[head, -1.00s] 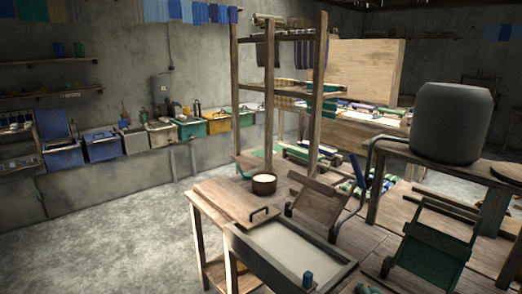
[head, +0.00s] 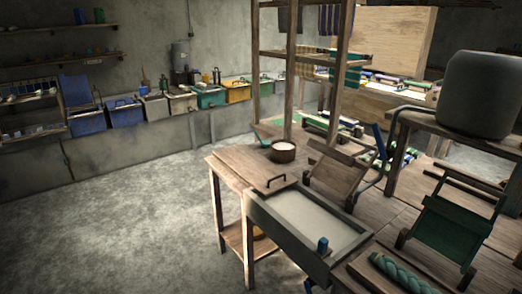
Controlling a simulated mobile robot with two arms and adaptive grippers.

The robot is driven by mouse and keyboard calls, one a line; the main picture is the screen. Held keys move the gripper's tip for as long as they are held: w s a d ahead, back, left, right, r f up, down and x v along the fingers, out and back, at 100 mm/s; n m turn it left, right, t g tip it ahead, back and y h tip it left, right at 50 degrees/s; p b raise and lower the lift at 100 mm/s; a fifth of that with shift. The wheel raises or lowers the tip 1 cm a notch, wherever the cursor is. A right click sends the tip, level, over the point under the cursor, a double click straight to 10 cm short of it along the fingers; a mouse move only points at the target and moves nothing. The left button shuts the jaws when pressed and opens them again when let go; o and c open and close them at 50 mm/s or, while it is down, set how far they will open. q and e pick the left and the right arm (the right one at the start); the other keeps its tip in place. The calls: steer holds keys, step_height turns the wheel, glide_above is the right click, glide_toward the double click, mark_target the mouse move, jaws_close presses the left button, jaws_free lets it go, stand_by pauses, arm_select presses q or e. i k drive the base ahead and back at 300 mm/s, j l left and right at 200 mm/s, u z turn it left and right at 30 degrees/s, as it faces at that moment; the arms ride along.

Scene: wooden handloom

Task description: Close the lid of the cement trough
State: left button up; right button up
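A long grey trough (head: 267,227) with a pale, flat inside lies at the front centre, and its inside is open to view. It looks like the cement trough. A flat wooden board (head: 247,169) with a dark handle (head: 276,181) lies beside its far left end; I cannot tell whether this is its lid. A small blue piece (head: 323,245) stands at the trough's near right end. Neither of my grippers shows in the head view.
A round pot (head: 283,152) with white contents stands on the wooden table behind the board. Wooden frames and a green sling rack (head: 447,226) crowd the right. Several coloured bins, including a blue one (head: 86,122), line the back wall. The floor (head: 130,220) at left is clear.

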mark_target(265, 175)
steer(key=i+j+z, duration=0.1)
steer(key=i+j, duration=0.2)
steer(key=i+j+z, duration=0.15)
steer(key=i+j, duration=0.15)
steer(key=i+j+z, duration=0.1)
steer(key=i+j, duration=0.15)
steer(key=j, duration=0.2)
steer(key=i+j+z, duration=0.15)
steer(key=j, duration=0.25)
steer(key=i+j+z, duration=0.1)
steer(key=i+j, duration=0.25)
steer(key=j, duration=0.05)
